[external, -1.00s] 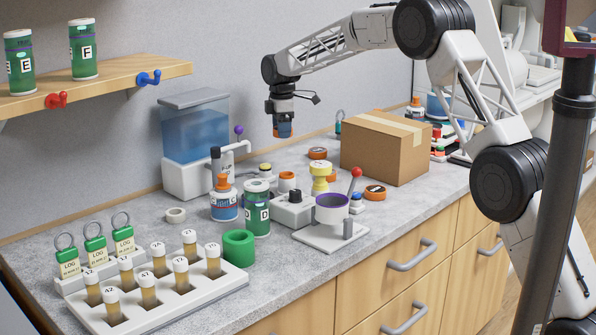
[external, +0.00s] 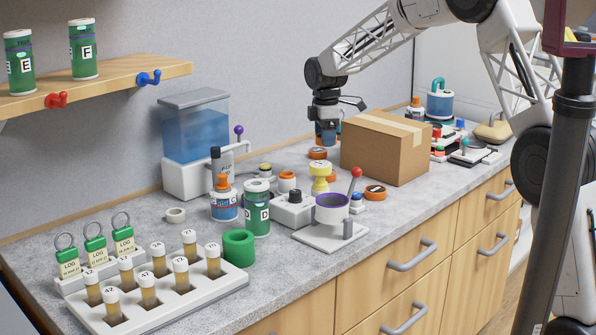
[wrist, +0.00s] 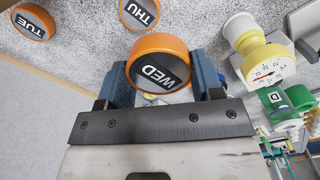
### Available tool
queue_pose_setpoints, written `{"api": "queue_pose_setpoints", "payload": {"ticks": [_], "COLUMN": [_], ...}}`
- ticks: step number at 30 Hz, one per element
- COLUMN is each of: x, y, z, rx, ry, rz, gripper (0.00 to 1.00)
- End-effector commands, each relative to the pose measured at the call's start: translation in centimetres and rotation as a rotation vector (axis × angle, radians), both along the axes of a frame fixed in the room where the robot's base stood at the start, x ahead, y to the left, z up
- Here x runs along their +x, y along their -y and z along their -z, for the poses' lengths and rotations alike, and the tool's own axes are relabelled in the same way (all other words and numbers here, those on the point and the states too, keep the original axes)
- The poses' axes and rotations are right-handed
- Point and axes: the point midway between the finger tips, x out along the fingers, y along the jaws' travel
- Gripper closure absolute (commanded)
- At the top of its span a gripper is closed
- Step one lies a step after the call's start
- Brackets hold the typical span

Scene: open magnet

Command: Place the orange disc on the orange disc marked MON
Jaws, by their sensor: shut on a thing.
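My gripper (wrist: 165,82) is shut on an orange disc with a dark face marked WED (wrist: 158,66), seen in the wrist view. The wrist view shows a disc marked THU (wrist: 139,12) and one marked TUE (wrist: 33,22) lying on the counter, apart from the held disc. Another orange disc (external: 375,192) lies near the counter's front edge; its label is too small to read. I cannot make out the MON mark in any view.
The cardboard box (external: 386,148) stands close to my gripper's right. A yellow gauge device (external: 320,180), a press-like stand with a red-knobbed lever (external: 331,210) and a green jar (external: 256,212) stand nearer the front. A vial rack (external: 150,290) fills the left front.

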Motion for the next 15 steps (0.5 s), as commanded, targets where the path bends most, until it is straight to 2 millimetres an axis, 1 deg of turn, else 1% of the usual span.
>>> {"api": "queue_pose_setpoints", "payload": {"ticks": [1,15], "x": [-0.7,-6.9], "y": [0.7,6.3], "z": [-0.1,0.4], "rx": [0.000,0.000], "ry": [0.001,0.000], "rz": [0.002,0.014], "gripper": [0.68,0.68]}}
